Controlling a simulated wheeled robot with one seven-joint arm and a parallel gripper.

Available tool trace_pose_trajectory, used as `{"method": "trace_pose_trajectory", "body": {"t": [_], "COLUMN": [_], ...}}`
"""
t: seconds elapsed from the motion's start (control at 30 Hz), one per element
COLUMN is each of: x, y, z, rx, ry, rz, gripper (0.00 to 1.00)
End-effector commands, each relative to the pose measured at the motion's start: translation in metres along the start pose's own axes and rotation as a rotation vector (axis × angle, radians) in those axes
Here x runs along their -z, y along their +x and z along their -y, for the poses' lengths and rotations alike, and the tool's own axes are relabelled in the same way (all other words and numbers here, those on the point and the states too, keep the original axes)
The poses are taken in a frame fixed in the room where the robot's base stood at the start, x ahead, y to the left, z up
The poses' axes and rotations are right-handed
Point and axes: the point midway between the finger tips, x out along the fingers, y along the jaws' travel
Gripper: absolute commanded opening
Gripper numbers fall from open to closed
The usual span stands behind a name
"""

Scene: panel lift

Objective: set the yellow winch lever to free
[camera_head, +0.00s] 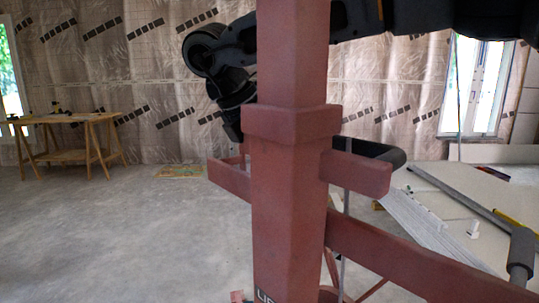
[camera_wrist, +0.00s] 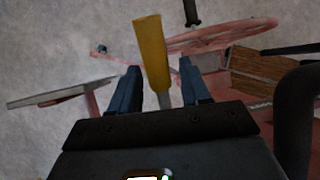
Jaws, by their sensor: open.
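The yellow winch lever (camera_wrist: 150,50) shows in the wrist view as a flat yellow grip on a grey shaft. My gripper (camera_wrist: 161,72) is open, with one blue-grey finger on each side of the lever. The grip reaches beyond the fingertips, and its shaft runs down between the fingers; I cannot tell whether either finger touches it. The red lift post (camera_head: 290,190) fills the middle of the head view. It hides the lever and my gripper there, with my dark arm reaching behind it.
A red handwheel (camera_wrist: 222,36) with a black knob (camera_wrist: 191,12) lies close beyond the right finger. A wooden block (camera_wrist: 258,66) and a thick black bar (camera_wrist: 297,110) are at right.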

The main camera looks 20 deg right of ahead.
Motion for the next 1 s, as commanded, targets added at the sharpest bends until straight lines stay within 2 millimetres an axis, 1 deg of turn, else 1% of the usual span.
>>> {"method": "trace_pose_trajectory", "body": {"t": [0.17,0.4,0.5,0.63,1.0], "x": [0.0,0.0,0.0,0.0,0.0], "y": [-0.019,-0.059,-0.07,-0.076,-0.075], "z": [-0.001,-0.001,-0.001,0.0,0.0], "rx": [-0.004,-0.003,-0.002,-0.001,-0.001], "ry": [0.0,0.0,0.0,0.0,0.0], "rz": [0.001,0.001,0.001,0.001,0.0], "gripper": [0.47,0.47,0.47,0.47,0.47]}}
